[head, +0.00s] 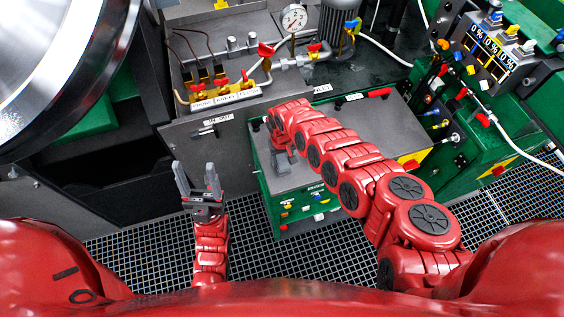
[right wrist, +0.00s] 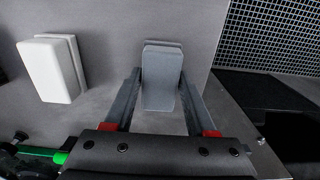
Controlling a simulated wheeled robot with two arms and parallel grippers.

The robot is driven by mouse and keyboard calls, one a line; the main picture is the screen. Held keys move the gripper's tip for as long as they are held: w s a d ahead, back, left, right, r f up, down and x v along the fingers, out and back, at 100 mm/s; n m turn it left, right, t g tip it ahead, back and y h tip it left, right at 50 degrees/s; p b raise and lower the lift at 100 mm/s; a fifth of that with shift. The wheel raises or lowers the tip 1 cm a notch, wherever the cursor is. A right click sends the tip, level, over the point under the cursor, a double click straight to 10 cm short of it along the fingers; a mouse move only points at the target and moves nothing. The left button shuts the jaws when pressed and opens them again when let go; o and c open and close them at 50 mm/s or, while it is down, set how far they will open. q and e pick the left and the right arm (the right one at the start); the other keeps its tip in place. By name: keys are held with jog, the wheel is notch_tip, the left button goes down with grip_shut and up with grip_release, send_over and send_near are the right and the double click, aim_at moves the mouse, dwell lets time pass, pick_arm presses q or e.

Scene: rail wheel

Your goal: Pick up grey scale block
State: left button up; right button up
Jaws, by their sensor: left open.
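The grey scale block (right wrist: 161,76) stands on a flat grey surface in the right wrist view. My right gripper (right wrist: 160,72) has its two fingers open on either side of the block. A gap shows between the block and the left finger; the right fingertip is very close to the block, and contact cannot be told. In the head view my right arm reaches over the green cabinet's grey top (head: 318,162), and its hand hides most of that spot. My left gripper (head: 196,170) is open and empty, pointing up beside the cabinet.
A white block (right wrist: 50,68) stands left of the grey one in the right wrist view. The surface's edge lies to the right, with a grating beyond. A bench with a gauge (head: 294,18) and valves stands behind. A large metal wheel (head: 60,70) is at upper left.

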aim_at(282, 159)
grip_shut()
jog(key=shift+w+r, duration=0.1)
jog(key=shift+r, duration=0.45)
notch_tip(282, 159, up, 8)
jog(key=shift+f+b, duration=0.1)
jog(key=shift+b, duration=0.4)
jog(key=shift+r, duration=0.55)
